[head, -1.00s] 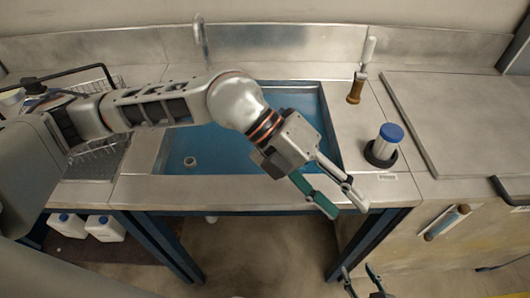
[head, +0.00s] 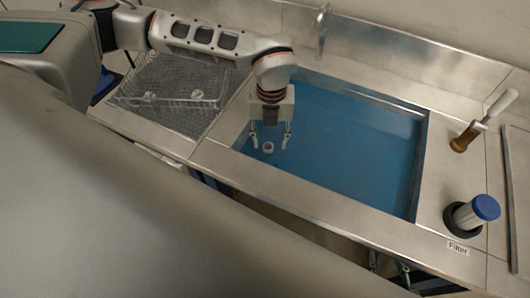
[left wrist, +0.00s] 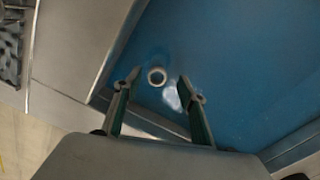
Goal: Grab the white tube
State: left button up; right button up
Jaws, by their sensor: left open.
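A small white ring (head: 268,147), which looks like a short tube seen end-on, is on the blue floor of the sink at its left end. It also shows in the left wrist view (left wrist: 157,77), just beyond and between my fingertips. My left gripper (head: 270,146) points down over the sink, open, with its fingers either side of the ring in the picture. The height gap is hard to judge.
The sink rim (head: 290,187) surrounds the ring on the near and left sides. A wire rack (head: 170,85) stands left of the sink. A faucet (head: 322,30) rises behind it. A brown-and-white handled tool (head: 482,122) stands at the right. The rest of the sink is clear.

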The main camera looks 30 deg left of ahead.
aim_at(268, 153)
pick_arm(q)
jog(key=shift+f, duration=0.95)
jog(key=f, duration=0.2)
jog(key=f+p, duration=0.1)
jog(key=f, duration=0.1)
jog(key=shift+s+a+f, duration=0.1)
jog(key=shift+s+a, duration=0.05)
jog(key=shift+a, duration=0.05)
jog(key=shift+f, duration=0.15)
jog(key=c, duration=1)
grip_shut()
pick_arm(e)
jog(key=shift+a+r, duration=0.1)
jog(key=shift+r, duration=0.35)
